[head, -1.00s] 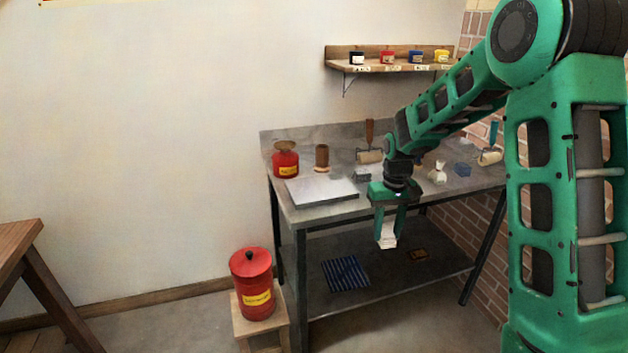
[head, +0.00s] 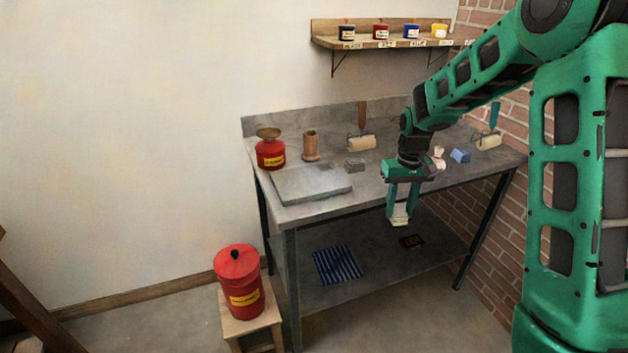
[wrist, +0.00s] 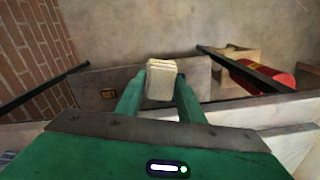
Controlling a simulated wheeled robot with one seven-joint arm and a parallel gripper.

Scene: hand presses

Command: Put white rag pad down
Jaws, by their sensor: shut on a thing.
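The white rag pad (head: 400,215) is a small whitish block between the fingertips of my gripper (head: 401,206). My gripper is shut on it and points down, in front of the bench's front edge in the head view. The pad also shows in the wrist view (wrist: 161,80), between the two green fingers, with the lower shelf and floor beyond it. The pad hangs in the air, apart from the bench.
The metal bench (head: 300,212) holds a grey slab (head: 310,185), a red plunger can (head: 270,152), a wooden cylinder (head: 311,146), rollers and a blue block (head: 460,156). A striped cloth (head: 337,265) lies on its lower shelf. A red waste can (head: 239,285) stands on a stool at left.

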